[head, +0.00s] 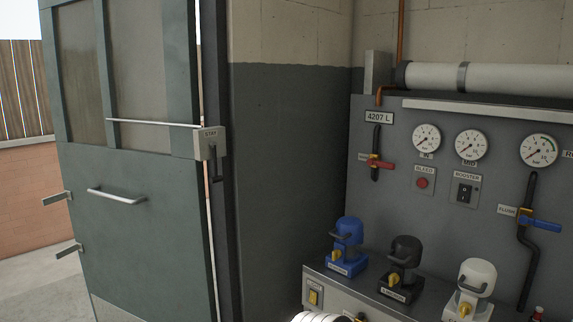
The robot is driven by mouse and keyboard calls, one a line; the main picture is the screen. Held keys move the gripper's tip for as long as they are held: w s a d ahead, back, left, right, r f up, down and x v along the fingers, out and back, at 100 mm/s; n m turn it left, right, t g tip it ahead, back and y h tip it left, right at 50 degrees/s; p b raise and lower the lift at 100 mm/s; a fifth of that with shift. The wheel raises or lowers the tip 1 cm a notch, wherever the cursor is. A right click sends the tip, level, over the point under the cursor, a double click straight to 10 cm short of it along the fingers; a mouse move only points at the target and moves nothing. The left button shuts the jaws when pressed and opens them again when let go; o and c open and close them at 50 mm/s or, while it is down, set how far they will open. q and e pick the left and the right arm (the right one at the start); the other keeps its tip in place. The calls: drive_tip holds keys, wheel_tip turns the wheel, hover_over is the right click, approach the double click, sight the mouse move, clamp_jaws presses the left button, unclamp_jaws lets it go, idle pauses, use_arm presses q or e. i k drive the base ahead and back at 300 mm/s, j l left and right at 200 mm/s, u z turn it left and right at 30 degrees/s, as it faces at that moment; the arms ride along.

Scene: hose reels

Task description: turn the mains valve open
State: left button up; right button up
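A valve with a red lever (380,164) sits on a short black vertical pipe (376,138) on the grey panel, below the "4207 L" plate. The lever points right, across the pipe. A small label (363,157) beside it is too small to read surely, so I cannot tell whether this is the mains valve. A second valve with a blue lever (540,222) sits on a longer black pipe at the right, beside a label that seems to read "FLUSH". Its lever also points right, across the pipe. Neither gripper is in view.
Three dial gauges (472,144), a red button (422,183) and a rocker switch (465,192) are on the panel. Blue (348,243), black (403,262) and white (474,284) capped units stand on the ledge below. A green door (130,200) stands at the left.

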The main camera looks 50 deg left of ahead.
sight(370, 162)
drive_tip(key=u, duration=1)
drive_tip(key=i+j+z, duration=0.1)
drive_tip(key=z, duration=0.3)
drive_tip(key=j+z, duration=0.2)
drive_tip(key=z, duration=0.2)
drive_tip(key=j+z, duration=0.2)
drive_tip(key=z, duration=0.2)
drive_tip(key=i+j+z, duration=0.1)
drive_tip(key=z, duration=0.3)
drive_tip(key=j+z, duration=0.1)
drive_tip(key=j, duration=0.4)
drive_tip(key=k+j+z, duration=0.15)
drive_tip(key=j, duration=0.3)
drive_tip(key=j+z, duration=0.1)
drive_tip(key=j, duration=0.4)
drive_tip(key=k+j+z, duration=0.15)
drive_tip(key=j, duration=0.3)
drive_tip(key=k+j+z, duration=0.1)
drive_tip(key=j, duration=0.35)
